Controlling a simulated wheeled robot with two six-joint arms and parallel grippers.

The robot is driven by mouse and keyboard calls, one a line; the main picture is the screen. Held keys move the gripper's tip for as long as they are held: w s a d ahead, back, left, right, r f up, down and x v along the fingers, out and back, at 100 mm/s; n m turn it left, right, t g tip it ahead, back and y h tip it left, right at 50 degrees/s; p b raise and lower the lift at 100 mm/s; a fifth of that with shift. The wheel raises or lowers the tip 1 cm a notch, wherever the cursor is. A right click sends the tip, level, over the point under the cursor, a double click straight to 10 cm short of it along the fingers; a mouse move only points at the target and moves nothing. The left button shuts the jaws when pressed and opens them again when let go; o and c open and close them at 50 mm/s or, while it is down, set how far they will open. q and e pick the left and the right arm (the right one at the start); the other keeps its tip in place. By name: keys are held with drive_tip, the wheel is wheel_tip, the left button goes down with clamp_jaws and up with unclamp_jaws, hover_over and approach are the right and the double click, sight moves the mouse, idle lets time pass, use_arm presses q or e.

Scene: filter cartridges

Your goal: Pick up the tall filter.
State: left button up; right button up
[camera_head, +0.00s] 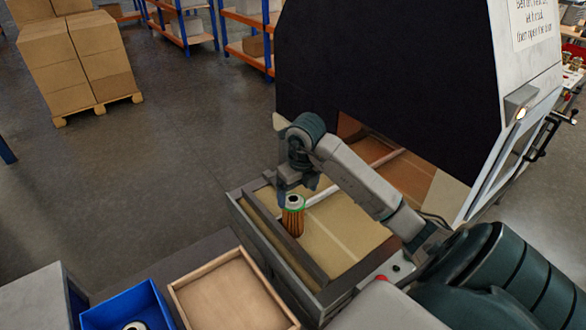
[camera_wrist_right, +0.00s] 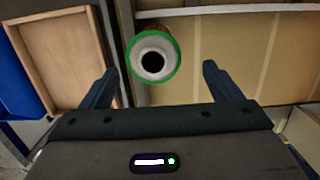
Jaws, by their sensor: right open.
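The tall filter (camera_head: 293,217) has a brown pleated body and a white top with a green rim. It stands upright near the left side of the tan-floored tray in front of the dark machine. The right wrist view shows its round top (camera_wrist_right: 153,57) with a dark centre hole. My right gripper (camera_head: 297,190) is just above and behind it in the head view. In the right wrist view the open fingers (camera_wrist_right: 158,80) are spread wide, with the filter top between and slightly beyond them. Contact does not show. My left gripper is out of view.
The tray's dark wall (camera_head: 280,240) runs close beside the filter. An empty wooden box (camera_head: 230,295) and a blue bin (camera_head: 125,305) with a round white part stand at the lower left. The dark machine hood (camera_head: 390,80) rises behind my right arm.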

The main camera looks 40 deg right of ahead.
sight(295, 199)
drive_tip(key=shift+w+f+b, duration=0.2)
drive_tip(key=shift+f+b, duration=0.2)
drive_tip(key=shift+f, duration=0.6)
drive_tip(key=shift+w+a+f+b, duration=0.1)
drive_tip(key=shift+f+b, duration=0.1)
drive_tip(key=shift+f, duration=0.25)
drive_tip(key=shift+w+a+f+b, duration=0.1)
drive_tip(key=shift+f+b, duration=0.1)
drive_tip(key=shift+f, duration=0.2)
drive_tip(key=shift+w+a+f+p, duration=0.15)
drive_tip(key=shift+w+f+p, duration=0.05)
drive_tip(key=shift+f+p, duration=0.7)
drive_tip(key=shift+f, duration=0.65)
drive_tip(key=shift+w, duration=0.1)
drive_tip(key=c, duration=1.1)
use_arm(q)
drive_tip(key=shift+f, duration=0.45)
use_arm(e)
drive_tip(key=shift+c, duration=0.2)
drive_tip(key=shift+r, duration=0.1)
